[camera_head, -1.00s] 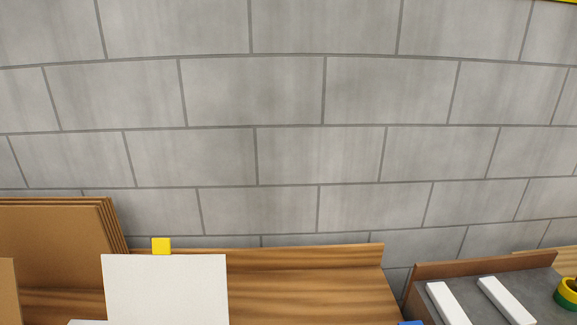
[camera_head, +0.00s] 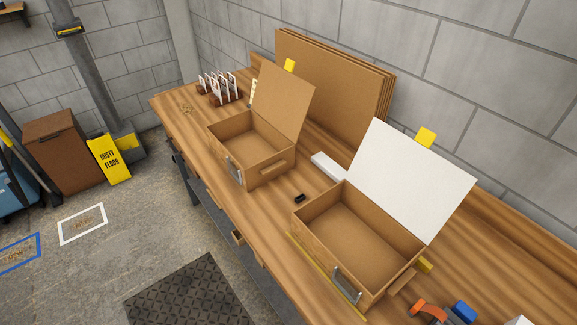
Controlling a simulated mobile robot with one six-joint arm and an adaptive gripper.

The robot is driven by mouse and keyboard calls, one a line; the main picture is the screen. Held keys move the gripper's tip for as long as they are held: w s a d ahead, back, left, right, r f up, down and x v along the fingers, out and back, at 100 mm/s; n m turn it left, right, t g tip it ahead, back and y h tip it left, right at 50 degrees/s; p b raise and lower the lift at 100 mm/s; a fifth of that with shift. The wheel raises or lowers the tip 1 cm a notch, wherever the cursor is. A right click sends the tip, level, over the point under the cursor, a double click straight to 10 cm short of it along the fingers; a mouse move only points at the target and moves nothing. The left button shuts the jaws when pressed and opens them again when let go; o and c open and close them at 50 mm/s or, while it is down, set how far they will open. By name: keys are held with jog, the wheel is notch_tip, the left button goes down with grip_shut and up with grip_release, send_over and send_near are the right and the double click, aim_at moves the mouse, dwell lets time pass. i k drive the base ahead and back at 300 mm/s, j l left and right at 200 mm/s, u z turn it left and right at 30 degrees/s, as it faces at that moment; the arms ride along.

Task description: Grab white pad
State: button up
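A small white block (camera_head: 326,167) lies on the wooden workbench, between two open boxes; it may be the white pad, but I cannot be sure. Its right end is close to the nearer box (camera_head: 316,245), which is empty with a raised white lid (camera_head: 412,180). A corner of another white thing (camera_head: 521,321) shows at the bottom right edge, mostly cut off. My gripper is not in view.
The farther brown box (camera_head: 222,155) is open and empty. Brown boards (camera_head: 335,75) lean against the wall. A small black item (camera_head: 299,198), an orange item (camera_head: 428,309) and a blue item (camera_head: 463,311) lie on the workbench (camera_head: 270,215). Left floor has bins and a yellow sign (camera_head: 108,158).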

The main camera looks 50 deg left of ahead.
aim_at(337, 172)
jog(key=u, duration=1.45)
jog(key=i+j, duration=0.2)
jog(key=j, duration=0.15)
jog(key=i+j+z, duration=0.15)
jog(key=j, duration=0.2)
jog(key=i+j, duration=0.25)
jog(key=i+j+z, duration=0.15)
jog(key=j, duration=0.35)
jog(key=i+j, duration=0.15)
jog(key=j, duration=0.2)
jog(key=i+j+z, duration=0.15)
jog(key=j, duration=0.25)
jog(key=i+l, duration=0.15)
jog(key=i, duration=0.1)
